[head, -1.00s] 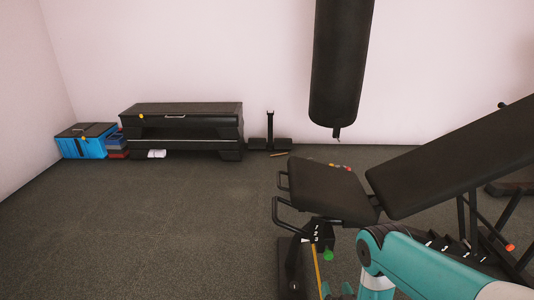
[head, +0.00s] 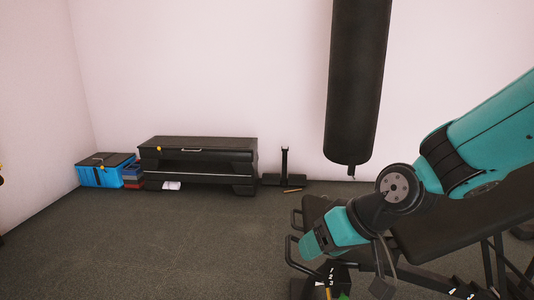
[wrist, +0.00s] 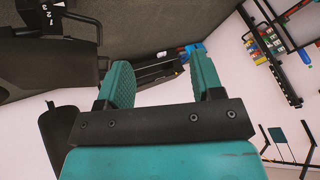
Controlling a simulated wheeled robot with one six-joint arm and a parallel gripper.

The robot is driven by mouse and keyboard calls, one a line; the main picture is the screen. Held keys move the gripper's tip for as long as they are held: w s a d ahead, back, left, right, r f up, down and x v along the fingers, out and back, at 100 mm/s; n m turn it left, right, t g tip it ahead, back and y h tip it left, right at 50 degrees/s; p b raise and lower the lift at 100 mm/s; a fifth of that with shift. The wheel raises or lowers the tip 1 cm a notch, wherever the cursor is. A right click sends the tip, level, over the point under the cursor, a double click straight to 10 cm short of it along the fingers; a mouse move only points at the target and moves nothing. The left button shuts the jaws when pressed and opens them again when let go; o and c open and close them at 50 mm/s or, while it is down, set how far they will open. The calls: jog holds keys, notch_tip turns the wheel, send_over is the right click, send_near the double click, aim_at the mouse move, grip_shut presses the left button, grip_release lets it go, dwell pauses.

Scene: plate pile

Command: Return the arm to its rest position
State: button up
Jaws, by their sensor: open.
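My gripper (wrist: 160,68) shows in the wrist view with its two teal fingers spread apart and nothing between them. In the head view my teal arm is bent at the right, in front of the black weight bench (head: 445,232). Its upper link comes in from the right edge, and the part past the elbow points down and left over the bench's seat end. I cannot make out the finger opening in the head view.
A black punching bag (head: 357,85) hangs behind the arm. A low black step bench (head: 200,150), a blue box (head: 98,177) and a small black stand (head: 284,168) are along the wall. A shelf (wrist: 268,60) with coloured items shows in the wrist view.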

jog(key=s+d+r+n+g+h+p, duration=0.1)
jog(key=s+d+r+g, duration=0.2)
jog(key=s, duration=0.6)
jog(key=s+d+r+n+g+h+p, duration=0.15)
jog(key=s+r, duration=0.35)
jog(key=s, duration=0.5)
notch_tip(320, 180, up, 30)
jog(key=p, duration=2.9)
jog(key=shift+w+d+t+p, duration=0.2)
jog(key=shift+w+t+p, duration=0.1)
jog(key=shift+w+t, duration=0.05)
